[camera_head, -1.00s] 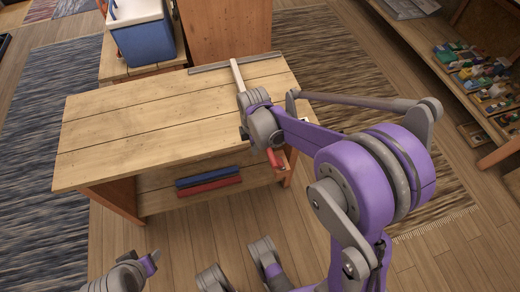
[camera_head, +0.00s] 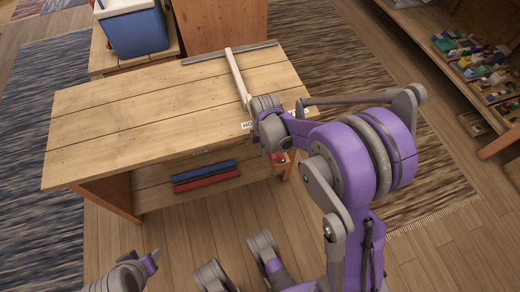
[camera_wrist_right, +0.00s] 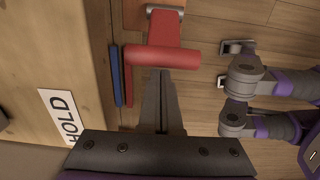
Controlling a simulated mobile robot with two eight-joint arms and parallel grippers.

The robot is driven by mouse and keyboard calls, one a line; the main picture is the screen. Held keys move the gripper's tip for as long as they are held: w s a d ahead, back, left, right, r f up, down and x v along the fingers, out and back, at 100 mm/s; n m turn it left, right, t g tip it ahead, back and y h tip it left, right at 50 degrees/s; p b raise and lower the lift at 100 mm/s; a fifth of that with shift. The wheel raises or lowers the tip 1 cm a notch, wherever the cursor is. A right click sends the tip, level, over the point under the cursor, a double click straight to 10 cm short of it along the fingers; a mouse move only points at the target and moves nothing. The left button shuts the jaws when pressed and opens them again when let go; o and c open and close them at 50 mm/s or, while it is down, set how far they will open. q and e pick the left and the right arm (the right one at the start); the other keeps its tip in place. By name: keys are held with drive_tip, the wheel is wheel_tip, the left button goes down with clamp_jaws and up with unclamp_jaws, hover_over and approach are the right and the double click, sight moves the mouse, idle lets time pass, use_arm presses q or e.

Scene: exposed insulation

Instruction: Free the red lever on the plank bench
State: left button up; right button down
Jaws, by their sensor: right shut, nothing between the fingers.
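The red lever (camera_wrist_right: 162,56) shows in the right wrist view as a red T shape: a crossbar on a stem, mounted at the bench's edge. In the head view only a little red of the lever (camera_head: 279,158) shows below my right gripper (camera_head: 274,146), at the front right corner of the plank bench (camera_head: 140,115). My right gripper's fingers (camera_wrist_right: 161,84) are shut and empty, their tips at the near side of the crossbar. Whether they touch it I cannot tell. My left gripper cannot be made out.
A "HOLD" label (camera_wrist_right: 62,117) lies on the bench top by that corner. A pale bar (camera_head: 238,78) runs back to a metal strip (camera_head: 230,53). Blue (camera_head: 205,169) and red (camera_head: 207,180) bars lie on the lower shelf. A blue cooler (camera_head: 133,32) stands behind. The bench's left half is clear.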

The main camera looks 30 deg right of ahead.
drive_tip(key=shift+d, duration=0.1)
drive_tip(key=shift+s+d+r+y, duration=0.1)
drive_tip(key=shift+d+r+y, duration=0.1)
drive_tip(key=shift+d+y, duration=0.1)
